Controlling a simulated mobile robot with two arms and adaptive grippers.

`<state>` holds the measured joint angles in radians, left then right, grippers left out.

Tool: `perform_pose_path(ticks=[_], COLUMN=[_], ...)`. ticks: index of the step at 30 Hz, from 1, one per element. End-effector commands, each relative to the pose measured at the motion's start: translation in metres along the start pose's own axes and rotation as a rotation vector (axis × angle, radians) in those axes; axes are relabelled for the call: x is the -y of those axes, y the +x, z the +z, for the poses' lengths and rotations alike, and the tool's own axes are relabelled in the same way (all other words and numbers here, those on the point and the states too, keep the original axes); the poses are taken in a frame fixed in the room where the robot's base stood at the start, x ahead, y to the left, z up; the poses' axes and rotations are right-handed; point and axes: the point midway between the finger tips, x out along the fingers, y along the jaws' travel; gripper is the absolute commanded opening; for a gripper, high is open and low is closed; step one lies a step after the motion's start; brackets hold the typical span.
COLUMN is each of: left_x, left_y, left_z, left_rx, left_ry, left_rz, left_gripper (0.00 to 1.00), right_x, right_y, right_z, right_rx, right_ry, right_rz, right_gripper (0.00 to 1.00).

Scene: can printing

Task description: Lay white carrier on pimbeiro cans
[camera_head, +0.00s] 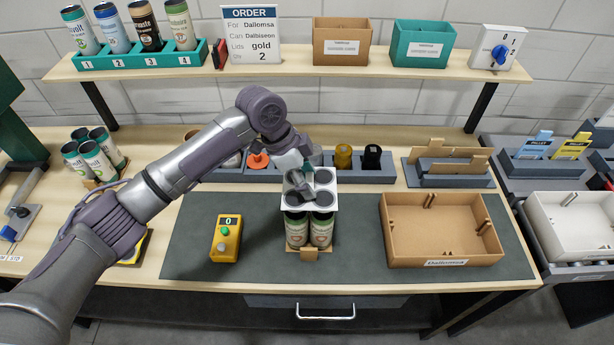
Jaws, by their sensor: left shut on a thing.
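The white carrier (331,188) is a flat plate with several round holes, at the middle of the view. My left gripper (302,180) is shut on it, reaching down from behind. The carrier is over a group of cans. Two front cans, the left one (296,232) and the right one (321,232), stand upright with dark green tops and pale labels in a brown cardboard holder (309,254). The carrier and gripper hide the cans behind. I cannot tell whether the carrier touches the cans. My right gripper is not in view.
A yellow device (226,238) stands left on the dark mat (355,262); an open cardboard box (440,232) labelled Dallomsa is at right. Behind are a grey organiser (377,176) and an order sign (251,35). More cans (95,157) stand at left. Mat between cans and box is clear.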

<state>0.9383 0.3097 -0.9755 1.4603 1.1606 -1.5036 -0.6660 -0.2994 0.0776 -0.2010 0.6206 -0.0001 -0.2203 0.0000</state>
Motion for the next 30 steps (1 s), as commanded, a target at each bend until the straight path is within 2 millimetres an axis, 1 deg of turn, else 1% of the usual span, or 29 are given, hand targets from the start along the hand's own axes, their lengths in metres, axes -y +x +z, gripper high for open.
perform_pose_path(ticks=[7, 30], left_x=[0.0, 0.0], left_y=[0.002, 0.023], left_z=[0.001, 0.01], left_rx=[0.0, 0.001], left_ry=[0.0, 0.0], left_rz=[0.0, 0.0], left_gripper=[0.38, 0.38], right_x=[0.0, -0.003], right_y=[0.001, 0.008], right_z=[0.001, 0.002], right_rx=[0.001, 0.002], right_ry=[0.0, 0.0], right_rz=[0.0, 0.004], right_gripper=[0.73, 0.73])
